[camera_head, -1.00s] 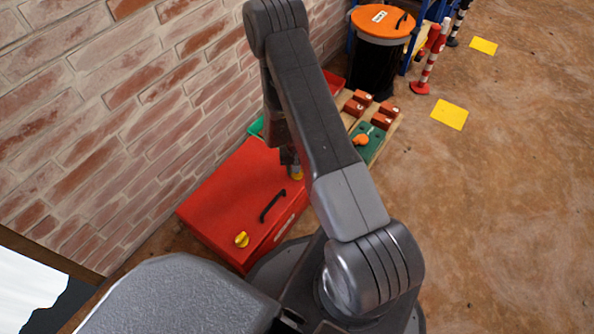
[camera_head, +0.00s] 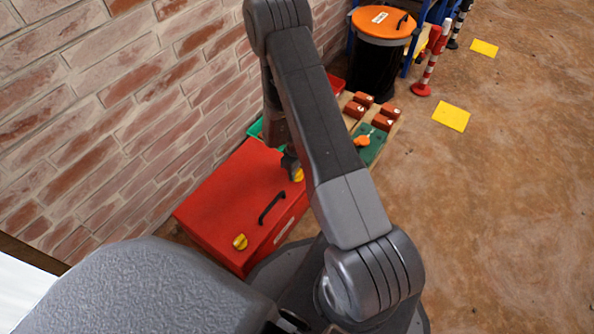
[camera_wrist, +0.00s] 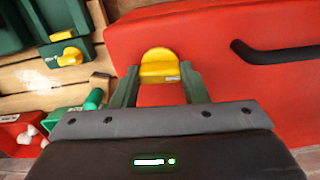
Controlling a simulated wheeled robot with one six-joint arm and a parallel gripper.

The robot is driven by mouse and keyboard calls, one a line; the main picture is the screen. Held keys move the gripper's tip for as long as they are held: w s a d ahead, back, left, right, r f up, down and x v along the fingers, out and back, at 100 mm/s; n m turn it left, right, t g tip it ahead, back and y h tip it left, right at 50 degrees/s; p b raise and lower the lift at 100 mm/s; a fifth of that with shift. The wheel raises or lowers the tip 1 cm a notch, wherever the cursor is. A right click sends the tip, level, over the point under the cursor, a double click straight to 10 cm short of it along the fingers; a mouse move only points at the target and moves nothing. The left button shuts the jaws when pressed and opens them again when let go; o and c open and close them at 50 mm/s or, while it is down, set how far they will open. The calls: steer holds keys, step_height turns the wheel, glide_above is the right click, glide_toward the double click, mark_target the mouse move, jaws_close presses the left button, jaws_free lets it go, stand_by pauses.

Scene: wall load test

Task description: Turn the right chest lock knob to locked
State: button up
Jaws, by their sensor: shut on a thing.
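The red chest (camera_head: 222,205) stands against the brick wall, and its lid also fills the right of the wrist view (camera_wrist: 230,65). Its right lock knob (camera_wrist: 159,64) is yellow and rounded. It shows in the head view (camera_head: 299,175) beside my gripper (camera_head: 290,162), partly hidden by it. In the wrist view my gripper (camera_wrist: 160,76) has one green finger on each side of the knob, shut on it. The left lock knob (camera_head: 240,242) is yellow and stands free. The lock markings are not readable.
A black handle (camera_head: 271,207) rises between the knobs. Beyond the chest are a wooden pallet with red blocks (camera_head: 362,99) and a green box with an orange knob (camera_head: 373,146). A black bin with an orange lid (camera_head: 383,22) stands further back.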

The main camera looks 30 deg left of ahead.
mark_target(297, 172)
steer(key=shift+n, duration=0.5)
steer(key=o, duration=1)
steer(key=shift+r, duration=0.1)
step_height(297, 172, up, 14)
steer(key=p, duration=0.4)
steer(key=shift+f, duration=0.25)
step_height(297, 172, down, 14)
steer(key=b, duration=0.4)
steer(key=shift+r, duration=0.15)
steer(key=shift+r, duration=0.15)
